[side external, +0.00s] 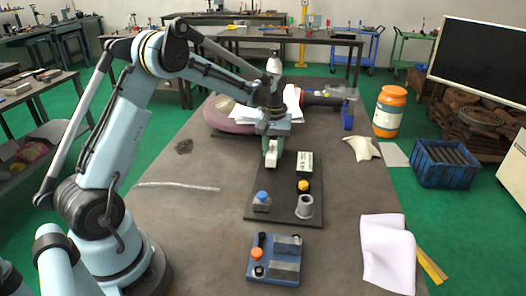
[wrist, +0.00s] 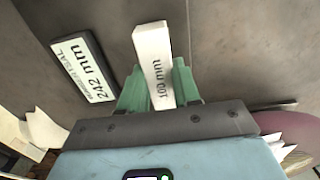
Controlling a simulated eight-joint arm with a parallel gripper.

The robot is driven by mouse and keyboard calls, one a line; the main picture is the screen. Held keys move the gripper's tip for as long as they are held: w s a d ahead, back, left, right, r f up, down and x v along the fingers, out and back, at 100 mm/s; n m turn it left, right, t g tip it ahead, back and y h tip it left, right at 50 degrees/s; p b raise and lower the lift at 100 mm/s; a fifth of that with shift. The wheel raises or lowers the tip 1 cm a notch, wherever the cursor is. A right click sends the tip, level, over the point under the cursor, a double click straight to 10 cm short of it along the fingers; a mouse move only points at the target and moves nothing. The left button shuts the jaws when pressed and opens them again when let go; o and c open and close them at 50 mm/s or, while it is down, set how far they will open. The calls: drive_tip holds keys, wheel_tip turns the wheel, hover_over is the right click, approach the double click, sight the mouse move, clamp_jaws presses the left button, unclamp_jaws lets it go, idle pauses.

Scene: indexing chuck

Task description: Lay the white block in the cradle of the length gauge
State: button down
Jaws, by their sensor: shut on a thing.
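My gripper (side external: 271,152) is over the far left part of a dark plate in the side view. In the wrist view its green fingers (wrist: 160,88) are shut on the white block (wrist: 152,50), one on each side. The block is long, is marked "100 mm", and sticks out past the fingertips. A blue fixture (side external: 253,272) with grey blocks, an orange knob and black knobs sits nearer the camera in the side view. I cannot tell for certain which part is the cradle of the length gauge.
The dark plate (side external: 282,212) carries a blue-knobbed block (side external: 262,202), a yellow knob (side external: 303,186), a grey cylinder (side external: 305,207) and a label (side external: 305,162), which reads "242 mm" in the wrist view (wrist: 85,68). A white cloth (side external: 387,252) lies at right; papers are behind.

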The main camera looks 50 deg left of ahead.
drive_tip(key=shift+f, duration=0.1)
drive_tip(key=c, duration=0.7)
unclamp_jaws()
drive_tip(key=shift+c, duration=0.2)
wheel_tip(320, 180, up, 12)
drive_tip(key=s+d+r+m+t, duration=0.4)
drive_tip(key=s+d+m, duration=0.1)
drive_tip(key=s+d, duration=0.35)
drive_tip(key=s+d+f+m+t, duration=0.3)
drive_tip(key=s+d+f+m, duration=0.1)
drive_tip(key=s, duration=0.4)
drive_tip(key=shift+s+d+f, duration=0.3)
drive_tip(key=shift+d+f, duration=0.15)
drive_tip(key=shift+d, duration=0.7)
